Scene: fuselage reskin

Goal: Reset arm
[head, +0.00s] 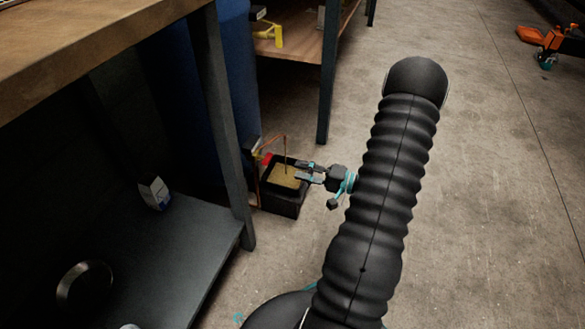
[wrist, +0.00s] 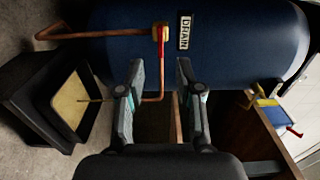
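My gripper (head: 303,172) is at the end of my black ribbed arm, above or beside a black container (head: 281,204) on the floor. In the wrist view, my gripper (wrist: 161,68) has its two fingers apart with nothing held between them. Behind the fingers is a blue tank (wrist: 120,45) with a DRAIN label (wrist: 185,31). A copper pipe with a red-handled valve (wrist: 161,36) runs from the tank. The black container also shows in the wrist view (wrist: 22,110), with a yellowish surface inside. Whether the fingers touch anything is unclear.
A workbench (head: 95,45) with a dark lower shelf (head: 190,255) stands at the left. A wooden shelf (head: 300,42) holding a yellow object (head: 277,36) is behind the tank. An orange item (head: 530,34) lies far right.

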